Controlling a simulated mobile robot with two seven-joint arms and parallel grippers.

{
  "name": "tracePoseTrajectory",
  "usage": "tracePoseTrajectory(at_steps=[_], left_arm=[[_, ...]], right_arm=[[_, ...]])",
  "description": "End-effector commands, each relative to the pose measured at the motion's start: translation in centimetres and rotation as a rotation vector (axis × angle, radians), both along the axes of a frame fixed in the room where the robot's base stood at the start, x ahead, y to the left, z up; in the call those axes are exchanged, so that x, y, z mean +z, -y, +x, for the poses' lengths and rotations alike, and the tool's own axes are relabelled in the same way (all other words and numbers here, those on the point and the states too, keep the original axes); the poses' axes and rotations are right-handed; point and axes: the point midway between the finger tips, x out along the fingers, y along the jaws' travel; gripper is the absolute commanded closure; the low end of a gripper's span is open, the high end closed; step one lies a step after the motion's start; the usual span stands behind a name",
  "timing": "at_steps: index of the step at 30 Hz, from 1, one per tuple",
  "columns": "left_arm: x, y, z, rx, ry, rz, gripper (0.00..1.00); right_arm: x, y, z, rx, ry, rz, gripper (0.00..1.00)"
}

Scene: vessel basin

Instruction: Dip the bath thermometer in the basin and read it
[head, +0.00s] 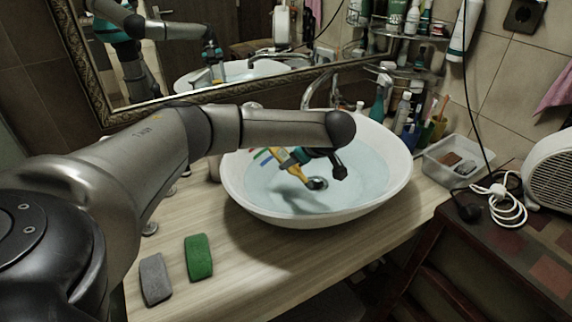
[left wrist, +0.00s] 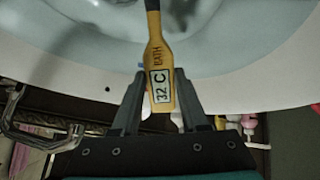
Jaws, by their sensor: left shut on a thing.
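The bath thermometer (left wrist: 161,70) is yellow, with "BATH" lettering and a pale display showing "32 C". My left gripper (left wrist: 158,80) is shut on its display end. The dark far end runs out of the top of the left wrist view. In the head view the yellow thermometer (head: 297,171) slants down inside the white basin (head: 243,207), near the drain. Water fills the basin; I cannot tell exactly how deep the tip is. My left arm reaches over the basin's near left side. My right gripper is not in view.
A green sponge (head: 199,256) and a grey one (head: 155,279) lie on the wooden counter at the left front. A faucet (head: 322,88) stands behind the basin. Bottles and a clear tray (head: 450,160) are at the right. A framed mirror is behind.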

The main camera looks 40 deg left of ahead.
Motion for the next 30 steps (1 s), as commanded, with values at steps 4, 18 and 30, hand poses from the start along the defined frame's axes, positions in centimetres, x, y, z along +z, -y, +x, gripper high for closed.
tracePoseTrajectory(at_steps=[4,18,30], left_arm=[[-0.1,0.2,0.4,0.000,0.000,0.000,1.00],[0.1,-0.1,-0.1,0.000,-0.001,0.001,1.00],[0.0,-0.3,-0.7,0.000,0.000,0.000,1.00]], right_arm=[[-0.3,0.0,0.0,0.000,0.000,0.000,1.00],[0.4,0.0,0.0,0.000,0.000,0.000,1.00],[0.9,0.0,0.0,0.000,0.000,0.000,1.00]])
